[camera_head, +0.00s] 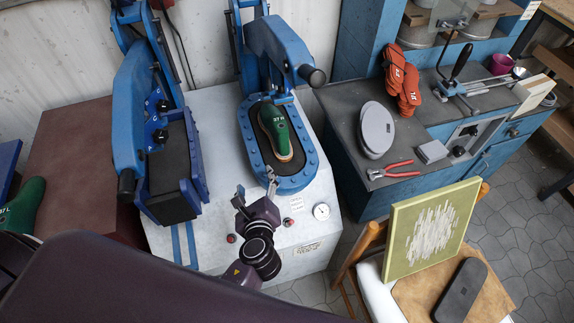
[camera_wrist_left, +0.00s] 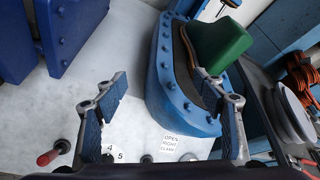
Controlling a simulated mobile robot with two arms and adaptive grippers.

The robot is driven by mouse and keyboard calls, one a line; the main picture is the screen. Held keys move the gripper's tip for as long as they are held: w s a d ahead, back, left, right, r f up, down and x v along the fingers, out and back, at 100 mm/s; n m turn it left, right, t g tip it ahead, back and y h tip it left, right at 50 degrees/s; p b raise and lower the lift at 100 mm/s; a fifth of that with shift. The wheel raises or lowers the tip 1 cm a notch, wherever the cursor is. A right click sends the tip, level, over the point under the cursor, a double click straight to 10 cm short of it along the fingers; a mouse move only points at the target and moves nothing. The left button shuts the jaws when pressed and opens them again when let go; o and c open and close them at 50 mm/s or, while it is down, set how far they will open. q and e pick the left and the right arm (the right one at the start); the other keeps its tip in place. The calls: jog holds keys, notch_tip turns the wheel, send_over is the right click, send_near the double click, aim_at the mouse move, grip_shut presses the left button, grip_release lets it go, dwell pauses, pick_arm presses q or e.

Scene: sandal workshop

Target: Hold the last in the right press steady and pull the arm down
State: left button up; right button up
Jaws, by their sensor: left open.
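The green last (camera_head: 275,133), with a brown sole under it, stands in the blue-rimmed bed of the right press (camera_head: 300,181). The press arm (camera_head: 277,45) is raised behind it, with a dark handle (camera_head: 317,78) at its right end. My left gripper (camera_head: 256,186) is open and empty at the front of the right press, short of the last. In the left wrist view, the last (camera_wrist_left: 222,45) is beyond the gripper (camera_wrist_left: 168,86), at upper right, with no finger on it. My right gripper is not in view.
The left press (camera_head: 128,110) stands close by. Right are a bench with red lasts (camera_head: 402,80) and red pliers (camera_head: 393,172), and a chair holding a green panel (camera_head: 432,228).

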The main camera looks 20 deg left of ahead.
aim_at(283, 148)
pick_arm(q)
jog(key=w+d+r+m+t, duration=0.1)
jog(key=d+m, duration=0.1)
jog(key=w+d+r+m+t+h, duration=0.1)
jog(key=w+d+m, duration=0.1)
jog(key=m, duration=0.1)
jog(key=w+d+r+m, duration=0.1)
jog(key=d+m, duration=0.1)
jog(key=m, duration=0.1)
jog(key=shift+w+d+r+t+h, duration=0.15)
jog(key=shift+d+r+t+h, duration=0.15)
jog(key=shift+t+h, duration=0.1)
jog(key=shift+x, duration=0.8)
jog(key=shift+b+x, duration=0.65)
jog(key=shift+x, duration=1.5)
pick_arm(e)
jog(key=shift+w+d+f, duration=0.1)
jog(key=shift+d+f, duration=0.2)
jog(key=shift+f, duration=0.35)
pick_arm(q)
jog(key=shift+a, duration=0.1)
